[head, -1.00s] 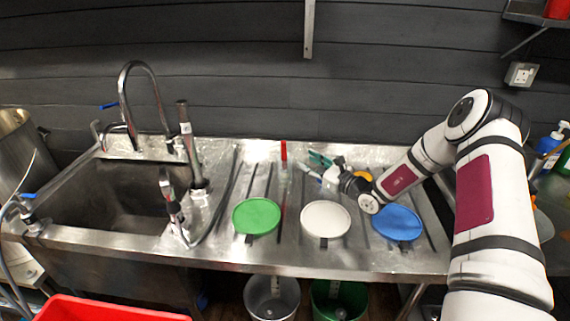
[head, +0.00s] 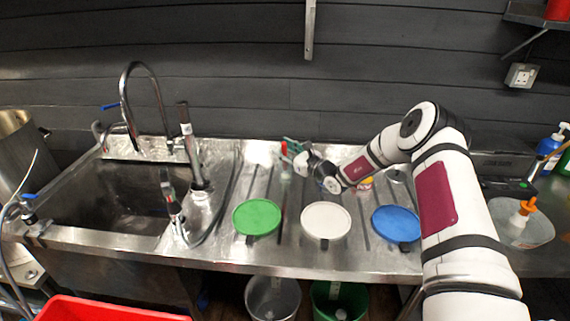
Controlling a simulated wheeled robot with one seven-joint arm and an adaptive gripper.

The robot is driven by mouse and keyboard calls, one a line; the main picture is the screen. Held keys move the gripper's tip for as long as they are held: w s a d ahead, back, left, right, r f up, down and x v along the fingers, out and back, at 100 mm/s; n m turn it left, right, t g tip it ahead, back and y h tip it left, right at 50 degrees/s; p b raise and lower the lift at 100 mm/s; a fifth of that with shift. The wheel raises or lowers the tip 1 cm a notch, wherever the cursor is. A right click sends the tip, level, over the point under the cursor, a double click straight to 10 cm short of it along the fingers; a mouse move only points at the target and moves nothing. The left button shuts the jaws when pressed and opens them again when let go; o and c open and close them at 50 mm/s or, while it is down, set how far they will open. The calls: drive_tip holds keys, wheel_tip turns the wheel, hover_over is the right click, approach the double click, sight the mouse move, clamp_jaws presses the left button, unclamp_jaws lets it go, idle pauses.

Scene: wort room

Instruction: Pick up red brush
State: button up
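The red brush (head: 284,147) is at the back of the steel draining board, left of centre. Only a small red part of it shows, because my gripper partly covers it. My gripper (head: 288,158) is right at the brush, with my arm reaching in from the right. The fingers are too small and overlapped to tell whether they are open or shut, or whether they touch the brush.
A green lid (head: 256,217), a white lid (head: 325,221) and a blue lid (head: 397,223) lie along the front of the board. The sink (head: 115,195) and its taps are at left. A clear bowl (head: 517,228) stands at right, beyond my arm.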

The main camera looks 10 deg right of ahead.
clamp_jaws()
drive_tip(key=shift+r, duration=0.1)
